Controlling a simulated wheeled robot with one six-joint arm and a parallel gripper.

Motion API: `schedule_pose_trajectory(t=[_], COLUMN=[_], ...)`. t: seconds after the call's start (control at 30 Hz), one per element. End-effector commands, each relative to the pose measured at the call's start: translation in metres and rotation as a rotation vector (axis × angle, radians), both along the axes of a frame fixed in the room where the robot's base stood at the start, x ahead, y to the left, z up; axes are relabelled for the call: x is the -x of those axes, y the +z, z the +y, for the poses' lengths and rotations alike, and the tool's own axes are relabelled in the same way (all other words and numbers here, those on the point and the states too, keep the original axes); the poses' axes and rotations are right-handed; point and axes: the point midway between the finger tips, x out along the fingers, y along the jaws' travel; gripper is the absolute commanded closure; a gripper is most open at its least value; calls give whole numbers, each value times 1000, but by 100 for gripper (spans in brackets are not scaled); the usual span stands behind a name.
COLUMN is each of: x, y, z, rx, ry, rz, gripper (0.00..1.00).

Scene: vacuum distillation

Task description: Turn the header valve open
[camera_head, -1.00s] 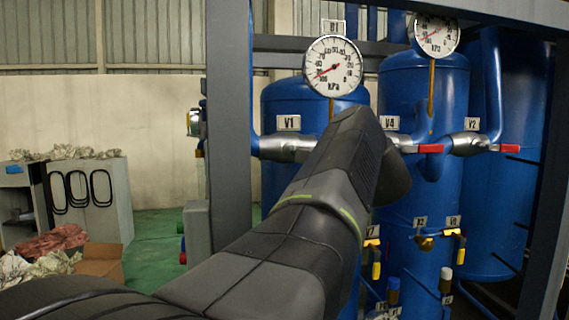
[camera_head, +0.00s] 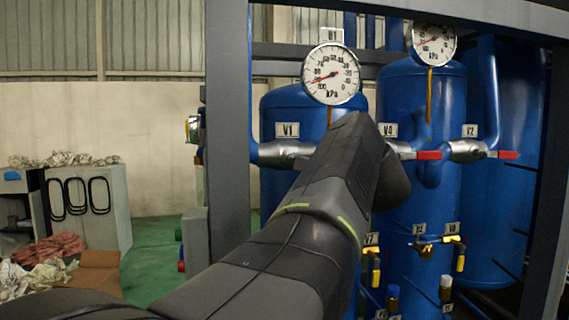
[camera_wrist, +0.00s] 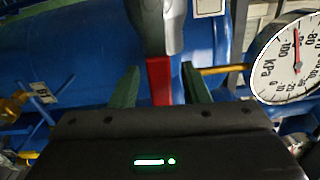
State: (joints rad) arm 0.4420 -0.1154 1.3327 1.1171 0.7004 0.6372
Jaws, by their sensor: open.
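In the wrist view, a silver valve body (camera_wrist: 155,25) with a red handle (camera_wrist: 159,80) lies at the top centre. My gripper (camera_wrist: 160,84) is open, with one green finger on each side of the red handle. I cannot tell whether either finger touches it. In the head view, my arm hides the gripper and the handle of the valve body (camera_head: 284,153) under label V1 (camera_head: 287,130). The V4 red handle (camera_head: 430,155) and V2 red handle (camera_head: 508,155) lie level along the header. Which label belongs to the handle between my fingers is not clear.
A round pressure gauge (camera_head: 331,73) hangs above V1, and another gauge (camera_head: 433,44) above V4. A grey frame post (camera_head: 229,160) stands left of my arm. Blue tanks (camera_head: 425,90) stand behind the header.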

Motion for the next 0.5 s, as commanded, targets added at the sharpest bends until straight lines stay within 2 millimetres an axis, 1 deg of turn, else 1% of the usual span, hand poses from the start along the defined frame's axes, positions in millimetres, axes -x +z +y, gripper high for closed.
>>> schedule_pose_trajectory(t=[0.17,0.4,0.5], x=[18,56,69], y=[-1,-1,-1], z=[-4,-11,-14], rx=[2,2,1], ry=[-4,-6,-6], rz=[-2,-3,-1], gripper=[58,58,58])
